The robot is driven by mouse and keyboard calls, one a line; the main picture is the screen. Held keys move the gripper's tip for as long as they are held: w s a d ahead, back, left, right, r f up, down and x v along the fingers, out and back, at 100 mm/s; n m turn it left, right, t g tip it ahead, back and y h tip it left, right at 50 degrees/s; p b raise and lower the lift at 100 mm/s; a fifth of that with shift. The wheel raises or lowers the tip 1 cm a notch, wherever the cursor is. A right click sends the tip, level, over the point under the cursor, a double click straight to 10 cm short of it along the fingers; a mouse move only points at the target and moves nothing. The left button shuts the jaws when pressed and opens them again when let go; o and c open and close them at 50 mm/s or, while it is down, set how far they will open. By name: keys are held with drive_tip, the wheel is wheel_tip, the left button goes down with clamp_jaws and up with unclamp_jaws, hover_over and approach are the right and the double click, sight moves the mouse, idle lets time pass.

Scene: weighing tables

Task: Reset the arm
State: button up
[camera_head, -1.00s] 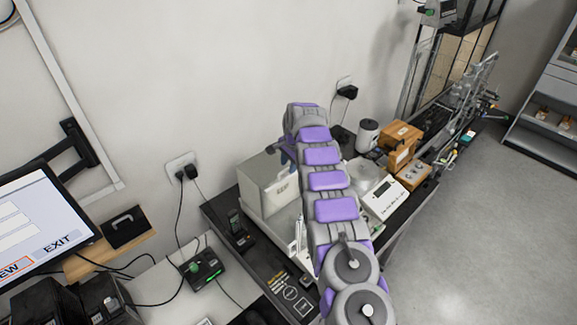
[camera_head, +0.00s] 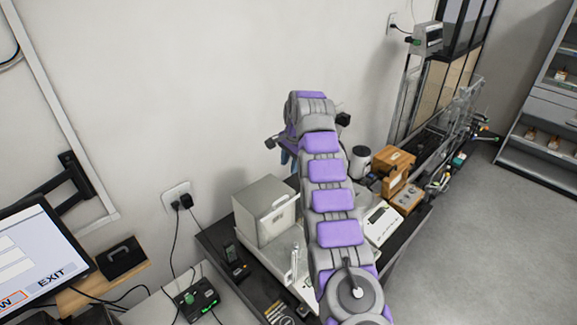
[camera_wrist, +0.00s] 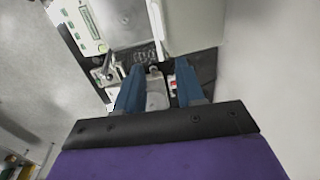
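My gripper (camera_wrist: 158,78) shows in the wrist view as two blue fingers standing apart, with nothing held between them. Below the gap is a table with a grey item (camera_wrist: 157,95), apart from the fingers as far as I can tell. In the head view my arm, grey with purple pads, reaches up and away over the weighing table. The gripper is mostly hidden there behind the arm's far end; only a bit of blue finger shows, above the white box (camera_head: 262,212).
A white scale (camera_head: 378,222), wooden boxes (camera_head: 392,165) and a dark-topped jar (camera_head: 360,160) stand right of the arm. A monitor (camera_head: 40,255) is at left, near a wall socket (camera_head: 178,197). The wall is close behind the arm. Open floor (camera_head: 470,240) lies right.

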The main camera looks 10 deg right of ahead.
drive_tip(key=shift+s, duration=0.1)
idle(0.3)
drive_tip(key=s+d+r+n+g+b, duration=0.1)
drive_tip(key=s+n+b, duration=0.3)
drive_tip(key=s, duration=0.8)
drive_tip(key=s+d+r+n+g+b, duration=0.15)
drive_tip(key=s+b, duration=0.45)
drive_tip(key=s, duration=0.7)
drive_tip(key=s+d+f+n+b, duration=0.1)
drive_tip(key=s+f+b, duration=0.2)
drive_tip(key=s, duration=0.8)
drive_tip(key=s+d+f+n+h+b, duration=0.1)
drive_tip(key=s+f+n+b, duration=0.1)
drive_tip(key=s+f, duration=0.5)
drive_tip(key=s+d+f+n+g+b, duration=0.1)
drive_tip(key=s+f, duration=0.4)
drive_tip(key=s, duration=1.1)
drive_tip(key=n+b, duration=0.1)
drive_tip(key=b, duration=0.1)
drive_tip(key=shift+s+f+b, duration=0.3)
drive_tip(key=shift+s+f, duration=0.1)
